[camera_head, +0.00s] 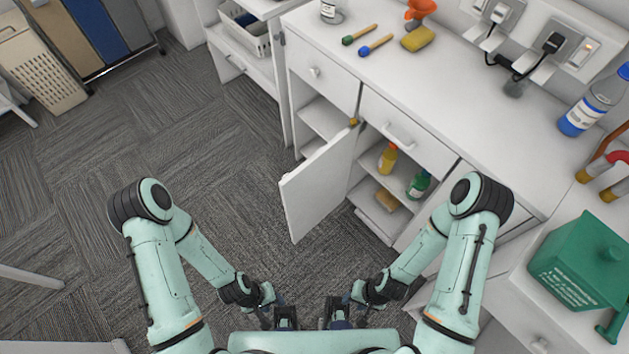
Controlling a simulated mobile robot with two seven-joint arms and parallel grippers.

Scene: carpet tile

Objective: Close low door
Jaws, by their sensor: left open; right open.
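A white low cabinet door (318,187) stands swung open below the counter, sticking out over the carpet. Behind it the cabinet shows shelves with a yellow bottle (387,159), a green bottle (418,184) and a tan block (387,200). My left gripper (285,322) is open and empty at the bottom of the view, below the door and apart from it. My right gripper (337,318) is open and empty just right of it, also apart from the door. The fingertips of both are small and partly hard to make out.
A laundry basket (40,65) is at the far left. The carpet left of the door is clear.

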